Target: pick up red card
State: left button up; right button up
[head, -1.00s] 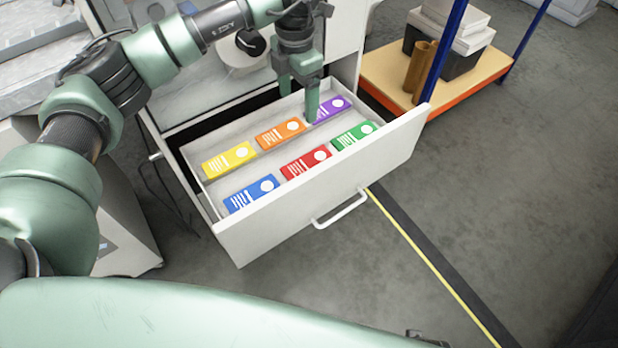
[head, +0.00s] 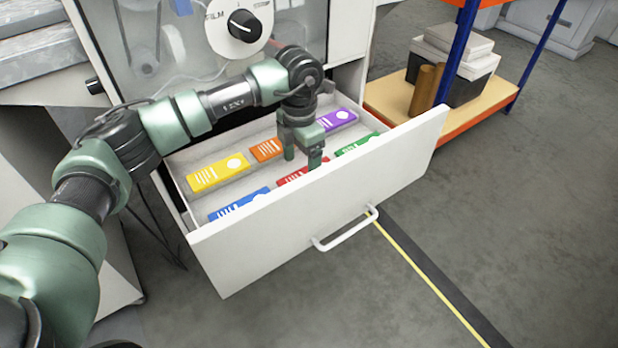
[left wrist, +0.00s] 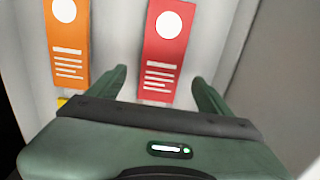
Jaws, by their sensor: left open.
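The red card (head: 290,178) lies in the front row of the open drawer (head: 290,222), between the blue and green cards. In the head view the drawer front and my gripper hide part of it. My left gripper (head: 302,158) is inside the drawer, pointing down over the red card. In the left wrist view the red card (left wrist: 166,50) shows a white circle and white lines, and its near end lies between the two open fingers (left wrist: 162,88). The fingers hold nothing. I cannot tell whether the fingertips touch the card. My right gripper is not in view.
Other cards lie close by: blue (head: 240,204), green (head: 357,144), yellow (head: 217,172), orange (head: 266,150) and purple (head: 337,119). The drawer front stands close to the gripper. A shelf rack (head: 400,104) with boxes is at the right.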

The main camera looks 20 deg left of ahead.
aim_at(301, 172)
pick_arm(q)
jog(key=shift+f, duration=1.5)
jog(key=c, duration=1.4)
jog(key=shift+c, duration=0.2)
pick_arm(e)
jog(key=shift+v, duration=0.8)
pick_arm(q)
jog(key=shift+r, duration=0.15)
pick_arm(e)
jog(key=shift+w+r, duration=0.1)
